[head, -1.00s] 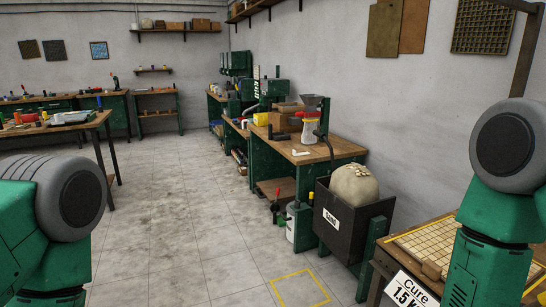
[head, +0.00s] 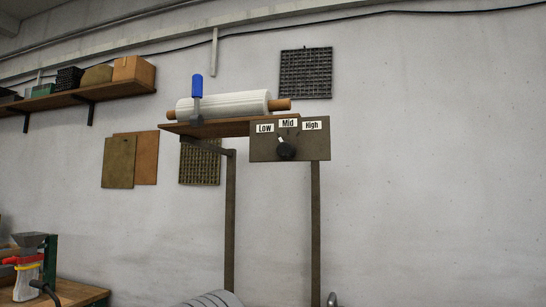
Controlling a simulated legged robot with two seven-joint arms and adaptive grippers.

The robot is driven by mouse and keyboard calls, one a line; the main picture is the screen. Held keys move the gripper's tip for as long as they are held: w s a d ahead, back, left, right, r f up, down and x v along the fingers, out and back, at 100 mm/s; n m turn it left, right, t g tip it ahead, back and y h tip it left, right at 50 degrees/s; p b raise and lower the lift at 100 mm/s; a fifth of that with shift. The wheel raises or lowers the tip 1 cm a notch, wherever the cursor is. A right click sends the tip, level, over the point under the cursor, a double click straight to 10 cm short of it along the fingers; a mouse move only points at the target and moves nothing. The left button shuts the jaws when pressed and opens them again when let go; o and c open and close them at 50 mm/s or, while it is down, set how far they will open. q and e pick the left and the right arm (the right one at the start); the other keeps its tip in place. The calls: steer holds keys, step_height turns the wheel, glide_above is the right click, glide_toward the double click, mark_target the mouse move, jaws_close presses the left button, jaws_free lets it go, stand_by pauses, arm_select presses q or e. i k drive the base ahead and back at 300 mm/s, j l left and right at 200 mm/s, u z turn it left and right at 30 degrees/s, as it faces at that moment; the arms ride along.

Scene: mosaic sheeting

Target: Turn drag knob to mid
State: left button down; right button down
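The drag knob (head: 287,152) is a round black knob on a dark panel (head: 256,150). The panel carries white labels: Low (head: 264,128) at left, Mid (head: 288,123) at top centre and High (head: 312,126) at right. A pale pointer mark at the knob's upper edge leans up and left, between Low and Mid. Nothing touches the knob. Neither gripper can be made out in the head view; only a grey rounded part, probably of my arm, and a small grey piece I cannot identify show at the bottom edge.
The panel hangs at the front of a raised wooden shelf on two metal posts (head: 315,220). A white roll (head: 225,106) and a blue-handled lever (head: 197,88) are on it. A wall shelf with boxes (head: 134,68) is at left. The space before the panel looks clear.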

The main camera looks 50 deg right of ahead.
mark_target(286, 150)
steer(key=z, duration=1.55)
